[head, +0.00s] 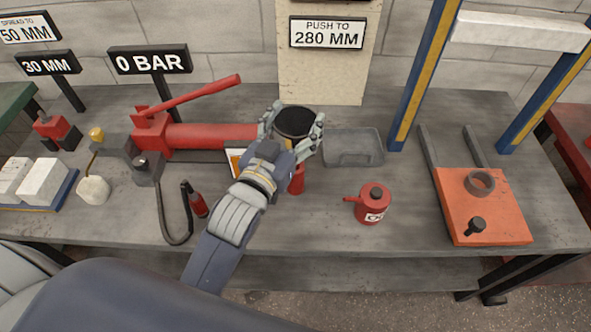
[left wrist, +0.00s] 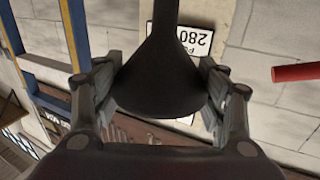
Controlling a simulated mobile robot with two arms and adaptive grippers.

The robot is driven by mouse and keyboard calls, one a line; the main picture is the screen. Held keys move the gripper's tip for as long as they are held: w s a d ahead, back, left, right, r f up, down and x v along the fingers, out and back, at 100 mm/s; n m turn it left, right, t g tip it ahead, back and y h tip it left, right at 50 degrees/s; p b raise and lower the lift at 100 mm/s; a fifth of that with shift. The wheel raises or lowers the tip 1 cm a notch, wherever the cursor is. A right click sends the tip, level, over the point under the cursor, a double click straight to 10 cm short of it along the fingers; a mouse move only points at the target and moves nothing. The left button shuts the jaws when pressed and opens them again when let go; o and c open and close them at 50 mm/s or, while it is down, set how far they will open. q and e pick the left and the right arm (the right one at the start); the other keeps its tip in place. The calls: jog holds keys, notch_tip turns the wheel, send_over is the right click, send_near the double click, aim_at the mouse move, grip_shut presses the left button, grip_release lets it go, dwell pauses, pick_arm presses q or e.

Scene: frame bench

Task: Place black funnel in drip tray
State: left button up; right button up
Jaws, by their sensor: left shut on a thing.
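The black funnel (head: 295,122) is held in my left gripper (head: 291,130), above the bench, with its wide mouth facing up toward the head camera. In the left wrist view the funnel (left wrist: 162,75) sits between the two fingers of the left gripper (left wrist: 165,95), which are closed on its flared part. The grey drip tray (head: 352,148) lies on the bench just right of the gripper and looks empty. The funnel is left of the tray in the head view. My right gripper is in neither view.
A red hydraulic pump (head: 210,136) with a raised handle stands left of the gripper. A red oil can (head: 372,204) stands in front of the tray. An orange plate (head: 484,205) with a ring lies right. A blue and yellow frame post (head: 424,75) rises behind the tray's right side.

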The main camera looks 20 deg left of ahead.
pick_arm(q)
notch_tip(320, 180, down, 9)
dwell(0.4)
jog(key=shift+f, duration=0.2)
jog(key=shift+f+b, duration=0.15)
jog(key=shift+b, duration=0.2)
jog(key=o, duration=1.1)
jog(key=shift+c, duration=0.2)
